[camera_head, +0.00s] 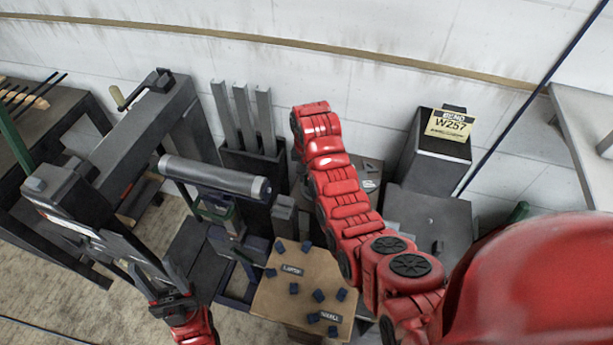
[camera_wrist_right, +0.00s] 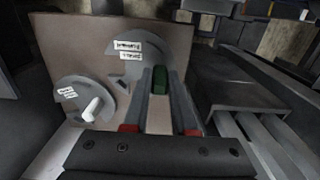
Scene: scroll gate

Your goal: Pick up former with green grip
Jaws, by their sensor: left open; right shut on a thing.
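In the right wrist view, my right gripper (camera_wrist_right: 160,85) is shut on the green grip (camera_wrist_right: 160,76) between its fingertips. A large grey round former (camera_wrist_right: 150,38) with two white labels lies at the grip; the fingers partly cover it. It appears to rest against the brown board; whether they touch is unclear. A smaller grey former (camera_wrist_right: 70,92) with a white grip sits on the board to the left. In the head view my right arm hides the right gripper and most of this spot. My left gripper (camera_head: 152,268) is open and empty at the lower left.
A brown board (camera_wrist_right: 85,40) stands behind the formers. A tan-topped stand (camera_head: 285,310) holds several small dark blocks. A dark machine with a grey roller (camera_head: 210,177) stands left of centre. Upright grey bars (camera_head: 243,120) and a dark box with a yellow W257 sign (camera_head: 450,123) stand near the wall.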

